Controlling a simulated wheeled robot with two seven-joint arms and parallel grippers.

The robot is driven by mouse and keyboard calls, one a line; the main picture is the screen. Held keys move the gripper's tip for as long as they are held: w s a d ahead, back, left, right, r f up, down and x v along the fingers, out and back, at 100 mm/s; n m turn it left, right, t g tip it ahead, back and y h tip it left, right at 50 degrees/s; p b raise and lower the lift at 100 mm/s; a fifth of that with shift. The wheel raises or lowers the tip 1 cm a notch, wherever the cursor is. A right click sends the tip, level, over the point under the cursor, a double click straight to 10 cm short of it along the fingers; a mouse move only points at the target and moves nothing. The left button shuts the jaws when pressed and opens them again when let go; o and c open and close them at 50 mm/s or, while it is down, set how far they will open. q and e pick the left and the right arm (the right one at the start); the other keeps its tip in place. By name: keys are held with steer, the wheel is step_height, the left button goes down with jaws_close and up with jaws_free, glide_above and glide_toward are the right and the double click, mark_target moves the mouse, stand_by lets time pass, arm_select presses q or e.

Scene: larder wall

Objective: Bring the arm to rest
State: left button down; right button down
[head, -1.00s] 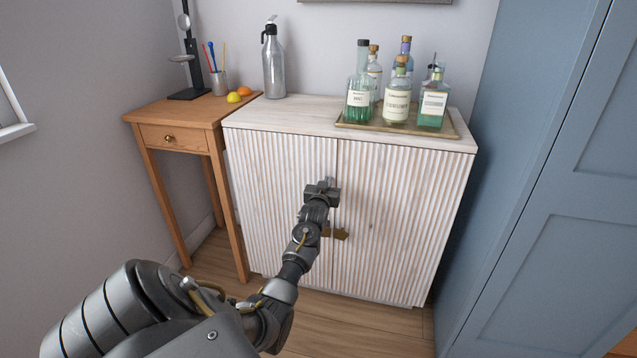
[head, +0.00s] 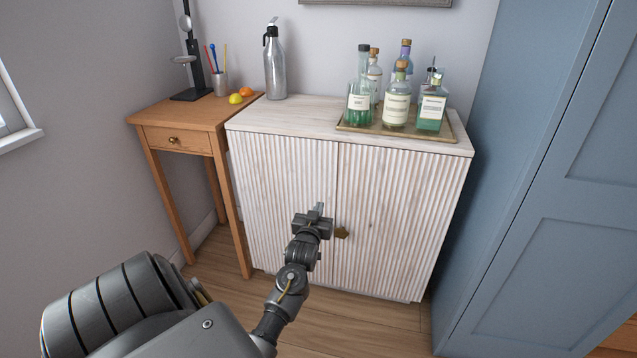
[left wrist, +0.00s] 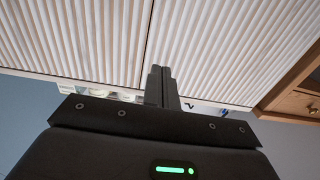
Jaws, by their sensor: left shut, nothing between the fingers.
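My left arm comes in from the lower left of the head view. Its gripper (head: 318,210) is in front of the white ribbed cabinet (head: 285,180), left of the brass knob (head: 341,232) of the right door. The gripper is shut, with nothing between its fingers. In the left wrist view the shut fingers (left wrist: 161,85) point toward the ribbed doors, near the seam between them. Both doors look closed. The left door's knob is hidden behind my arm. My right gripper is not in view.
A tray (head: 352,129) with several bottles stands on the cabinet, and a grey siphon bottle (head: 275,65) at its back left. A wooden side table (head: 190,113) is at left, a tall blue cupboard (head: 560,170) at right. Wooden floor (head: 340,325) is free in front.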

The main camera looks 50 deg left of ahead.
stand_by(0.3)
